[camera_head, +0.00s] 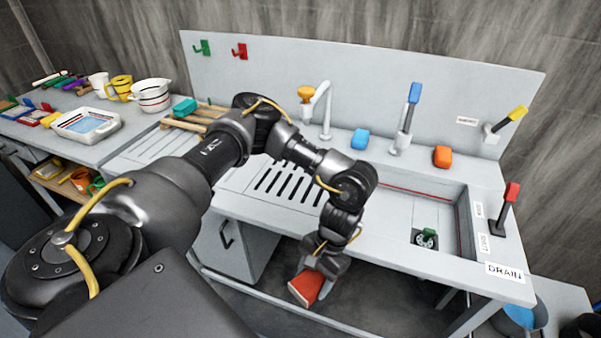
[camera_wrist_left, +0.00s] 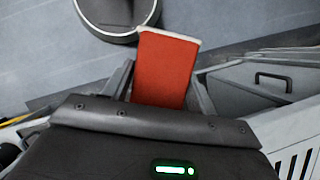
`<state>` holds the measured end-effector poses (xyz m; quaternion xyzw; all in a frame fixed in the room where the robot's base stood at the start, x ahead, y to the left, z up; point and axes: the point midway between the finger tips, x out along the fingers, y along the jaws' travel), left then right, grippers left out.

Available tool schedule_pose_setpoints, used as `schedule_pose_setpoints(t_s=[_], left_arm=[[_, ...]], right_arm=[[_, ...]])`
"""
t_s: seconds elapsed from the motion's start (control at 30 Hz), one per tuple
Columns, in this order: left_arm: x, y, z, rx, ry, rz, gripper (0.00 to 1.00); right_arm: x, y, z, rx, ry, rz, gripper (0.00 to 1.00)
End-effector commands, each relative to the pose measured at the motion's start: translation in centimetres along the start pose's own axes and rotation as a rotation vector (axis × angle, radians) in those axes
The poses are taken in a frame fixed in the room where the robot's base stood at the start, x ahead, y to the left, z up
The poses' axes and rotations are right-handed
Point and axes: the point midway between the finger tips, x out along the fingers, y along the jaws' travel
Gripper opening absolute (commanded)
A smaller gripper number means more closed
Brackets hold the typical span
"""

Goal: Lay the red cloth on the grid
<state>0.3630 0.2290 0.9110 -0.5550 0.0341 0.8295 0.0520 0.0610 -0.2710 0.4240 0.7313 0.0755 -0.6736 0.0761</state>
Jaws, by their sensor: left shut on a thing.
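The red cloth (camera_head: 306,287) hangs in my left gripper (camera_head: 318,268), low in front of the sink unit's front edge. In the left wrist view the cloth (camera_wrist_left: 165,68) is a flat red piece with a pale edge, between the two fingers of the gripper (camera_wrist_left: 160,85). The grid, a set of dark slots (camera_head: 287,183) in the grey counter, lies up and left of the gripper. My left arm passes over the counter and hides part of it. My right gripper does not show.
The sink basin (camera_head: 400,213) with a drain (camera_head: 425,238) is right of the grid. A faucet (camera_head: 325,110), a blue sponge (camera_head: 360,138) and an orange block (camera_head: 442,156) stand behind. A wooden rack (camera_head: 190,122) and bowls (camera_head: 151,95) are at left.

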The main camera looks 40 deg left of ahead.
Motion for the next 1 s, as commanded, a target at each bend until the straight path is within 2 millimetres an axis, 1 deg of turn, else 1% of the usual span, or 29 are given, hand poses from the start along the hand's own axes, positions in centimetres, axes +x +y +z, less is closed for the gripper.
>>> schedule_pose_setpoints(t_s=[0.03,0.07,0.17,0.27,0.37,0.47,0.5,0.6,0.7,0.8,1.0], left_arm=[[-0.4,-0.3,-0.3,0.051,0.002,-0.022,0.36],[-0.6,-0.6,-0.5,0.091,0.002,-0.038,0.36],[-1.7,-1.8,-1.3,0.263,0.005,-0.116,0.36],[-2.8,-3.4,-2.1,0.472,0.005,-0.206,0.36],[-4.2,-5.5,-2.9,0.717,0.004,-0.309,0.36],[-5.6,-8.2,-3.5,0.996,0.002,-0.423,0.36],[-6.2,-9.5,-3.7,1.111,0.003,-0.470,0.36],[-7.6,-12.6,-3.9,1.382,0.005,-0.578,0.36],[-9.0,-15.4,-3.9,1.611,0.009,-0.673,0.36],[-10.1,-18.0,-3.6,1.802,0.010,-0.751,0.36],[-12.2,-22.6,-2.8,2.110,0.009,-0.878,0.36]], right_arm=[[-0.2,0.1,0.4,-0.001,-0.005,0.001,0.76],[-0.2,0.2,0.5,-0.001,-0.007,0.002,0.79],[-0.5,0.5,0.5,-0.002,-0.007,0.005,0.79],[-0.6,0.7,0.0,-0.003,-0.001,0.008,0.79],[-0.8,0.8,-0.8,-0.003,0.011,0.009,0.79],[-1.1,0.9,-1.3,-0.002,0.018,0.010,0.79],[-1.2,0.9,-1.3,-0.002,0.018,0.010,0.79],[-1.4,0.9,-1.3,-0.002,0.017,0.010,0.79],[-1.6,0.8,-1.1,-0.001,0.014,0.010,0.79],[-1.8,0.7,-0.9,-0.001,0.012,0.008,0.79],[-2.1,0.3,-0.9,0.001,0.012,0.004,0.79]])
